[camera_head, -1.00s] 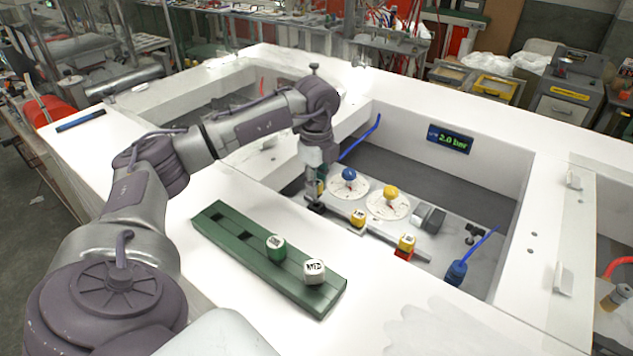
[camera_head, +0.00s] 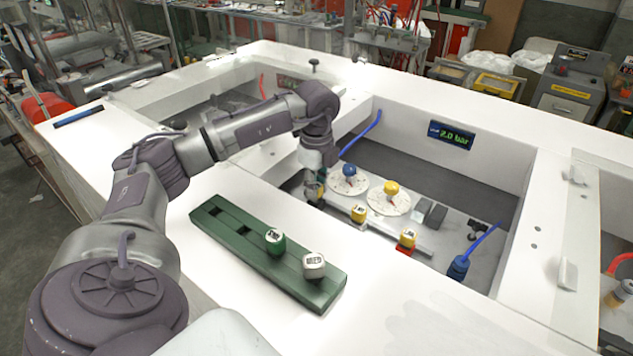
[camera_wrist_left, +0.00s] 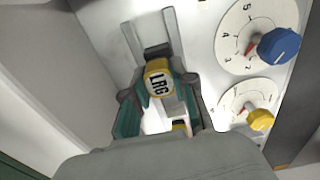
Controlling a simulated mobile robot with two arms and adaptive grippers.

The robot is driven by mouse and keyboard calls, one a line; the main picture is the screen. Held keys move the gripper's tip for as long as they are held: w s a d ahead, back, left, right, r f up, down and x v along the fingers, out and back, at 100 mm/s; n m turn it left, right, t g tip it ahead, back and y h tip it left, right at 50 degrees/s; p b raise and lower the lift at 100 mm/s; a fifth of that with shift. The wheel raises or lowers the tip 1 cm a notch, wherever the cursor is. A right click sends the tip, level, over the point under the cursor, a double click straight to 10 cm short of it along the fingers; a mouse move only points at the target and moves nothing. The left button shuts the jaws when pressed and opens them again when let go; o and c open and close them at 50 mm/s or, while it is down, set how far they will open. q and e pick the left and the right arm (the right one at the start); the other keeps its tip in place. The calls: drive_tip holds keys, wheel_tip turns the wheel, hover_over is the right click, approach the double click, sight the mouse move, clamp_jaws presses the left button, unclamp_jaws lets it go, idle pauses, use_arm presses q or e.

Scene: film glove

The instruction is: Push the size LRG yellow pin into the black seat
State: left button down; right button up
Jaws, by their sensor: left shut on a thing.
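My left gripper (camera_head: 314,190) is down in the right-hand well, at the left end of the equipment panel. In the left wrist view the gripper (camera_wrist_left: 160,95) is shut around a yellow pin (camera_wrist_left: 158,85) whose white top reads LRG. In the head view the fingers mostly hide this pin. A dark block (camera_wrist_left: 156,51) shows just beyond the pin in the wrist view; I cannot tell whether it is the black seat. The pin's lower end is hidden, so I cannot tell whether it touches a seat. My right gripper is not in view.
A yellow pin (camera_head: 358,213) and a yellow pin over a red seat (camera_head: 406,240) stand along the rail. Blue (camera_head: 349,170) and yellow (camera_head: 392,188) dial knobs are close by. A green rack (camera_head: 225,220) with two pins lies on the white top.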

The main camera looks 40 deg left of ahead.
use_arm(q)
drive_tip(key=shift+f, duration=0.4)
drive_tip(key=c, duration=0.9)
unclamp_jaws()
drive_tip(key=shift+o, duration=0.2)
wheel_tip(320, 180, up, 12)
